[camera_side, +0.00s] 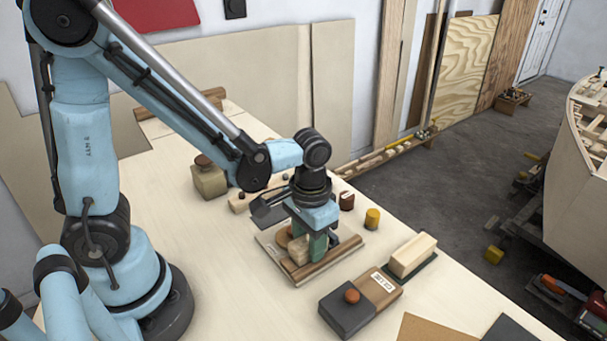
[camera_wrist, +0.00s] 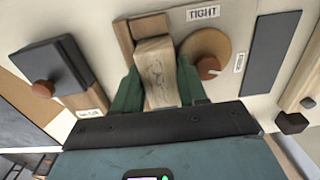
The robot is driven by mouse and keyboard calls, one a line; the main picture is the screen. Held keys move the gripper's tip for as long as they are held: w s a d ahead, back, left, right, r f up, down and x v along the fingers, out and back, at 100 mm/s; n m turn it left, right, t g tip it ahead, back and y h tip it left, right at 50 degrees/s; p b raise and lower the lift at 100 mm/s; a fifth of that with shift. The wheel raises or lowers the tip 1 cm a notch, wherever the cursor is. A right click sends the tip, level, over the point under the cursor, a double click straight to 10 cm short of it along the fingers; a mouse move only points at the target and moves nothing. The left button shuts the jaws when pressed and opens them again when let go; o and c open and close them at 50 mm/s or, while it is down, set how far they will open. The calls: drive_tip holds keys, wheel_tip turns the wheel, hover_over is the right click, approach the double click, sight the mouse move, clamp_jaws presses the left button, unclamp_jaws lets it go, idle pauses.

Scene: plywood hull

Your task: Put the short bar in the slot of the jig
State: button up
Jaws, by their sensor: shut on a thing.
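My gripper (camera_wrist: 160,88) has green fingers and is shut on a pale wooden bar (camera_wrist: 158,72), one finger on each side of it. In the side view my gripper (camera_side: 308,243) is low over the jig (camera_side: 340,253), a board with a brown wooden strip along its front edge. The bar (camera_side: 298,249) shows there beside the green finger. In the wrist view the bar's far end is by a brown wooden block (camera_wrist: 146,27). A round wooden disc (camera_wrist: 218,44) with a brown knob is right of the fingers. The slot is hidden; I cannot tell whether the bar is in it.
A dark box with an orange knob (camera_side: 348,313), a labelled wooden block (camera_side: 379,288) and a pale block on a dark base (camera_side: 413,254) stand to the right. A yellow cylinder (camera_side: 372,219) stands behind. The table's front left is bare. A "TIGHT" label (camera_wrist: 202,14) is beside the bar.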

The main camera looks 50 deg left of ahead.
sight(308, 240)
drive_tip(key=shift+f, duration=0.55)
drive_tip(key=o, duration=0.9)
drive_tip(key=shift+c, duration=0.6)
drive_tip(key=shift+o, duration=1)
drive_tip(key=shift+r, duration=3.5)
drive_tip(key=a+r+t, duration=0.5)
drive_tip(key=a+t, duration=0.1)
drive_tip(key=t, duration=0.1)
drive_tip(key=shift+s+a+r, duration=0.15)
drive_tip(key=shift+r, duration=0.2)
